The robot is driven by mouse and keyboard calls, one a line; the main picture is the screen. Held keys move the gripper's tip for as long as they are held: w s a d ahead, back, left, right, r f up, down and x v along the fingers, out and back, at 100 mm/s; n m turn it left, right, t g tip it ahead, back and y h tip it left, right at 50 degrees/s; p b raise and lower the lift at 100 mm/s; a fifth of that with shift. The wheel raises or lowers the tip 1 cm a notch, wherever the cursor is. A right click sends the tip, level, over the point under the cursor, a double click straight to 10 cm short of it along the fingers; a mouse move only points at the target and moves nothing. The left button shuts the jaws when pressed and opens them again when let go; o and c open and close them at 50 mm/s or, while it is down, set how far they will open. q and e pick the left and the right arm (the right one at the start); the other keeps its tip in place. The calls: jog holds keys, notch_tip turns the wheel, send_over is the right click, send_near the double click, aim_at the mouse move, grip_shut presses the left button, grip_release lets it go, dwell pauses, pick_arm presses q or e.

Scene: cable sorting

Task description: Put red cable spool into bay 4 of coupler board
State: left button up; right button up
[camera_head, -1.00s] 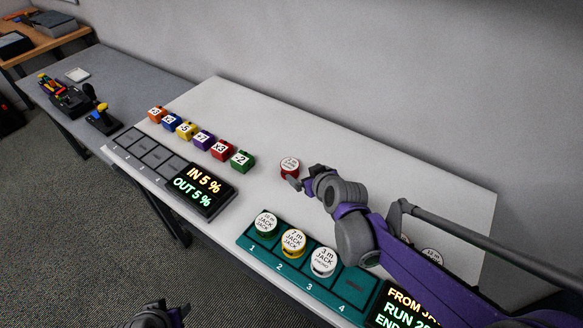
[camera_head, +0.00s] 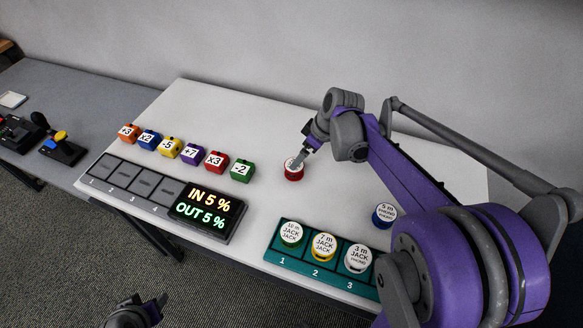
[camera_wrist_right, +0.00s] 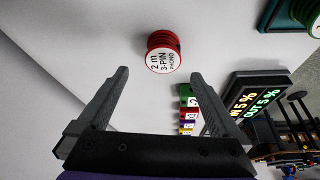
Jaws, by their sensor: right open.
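The red cable spool (camera_head: 293,173) stands on the white table, with a white top label. The wrist view shows the red spool (camera_wrist_right: 164,50) labelled 2 m 3-PIN PHONO, just beyond the fingertips and not between them. My right gripper (camera_wrist_right: 160,76) is open and empty; in the head view the right gripper (camera_head: 305,157) is close at the spool's upper right. The teal coupler board (camera_head: 286,262) holds a green, a yellow and a white-topped spool in bays 1, 2 and 3. Bay 4 is largely hidden behind my right arm. My left gripper (camera_head: 150,308) is at the bottom edge.
A row of coloured cubes (camera_head: 192,152) and a dark tray with a display (camera_head: 208,206) lie to the left. The table's back middle is clear.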

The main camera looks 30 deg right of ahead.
aim_at(296, 175)
jog(key=shift+a+x, duration=0.15)
jog(key=shift+x, duration=1.8)
jog(key=shift+a+x, duration=0.1)
jog(key=shift+x, duration=1.85)
jog(key=shift+c, duration=0.2)
